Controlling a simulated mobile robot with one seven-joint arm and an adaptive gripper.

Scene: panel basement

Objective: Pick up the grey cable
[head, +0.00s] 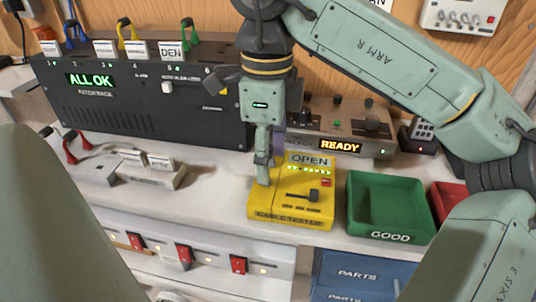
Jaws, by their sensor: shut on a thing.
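My gripper (263,172) points down at the left side of the yellow tester box (292,208), which reads OPEN. Its jaws are shut on a narrow grey piece at the box's left top edge. The piece is small and mostly hidden by the fingers, so I cannot tell for sure whether it is the grey cable.
A black patch rack (140,98) reading ALL OK has colored cable loops on top. A red-handled cable (75,150) and a white block (150,175) lie on the bench at left. A green GOOD tray (390,180) and part of a red tray (448,196) stand right of the tester. A READY unit (330,127) stands behind.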

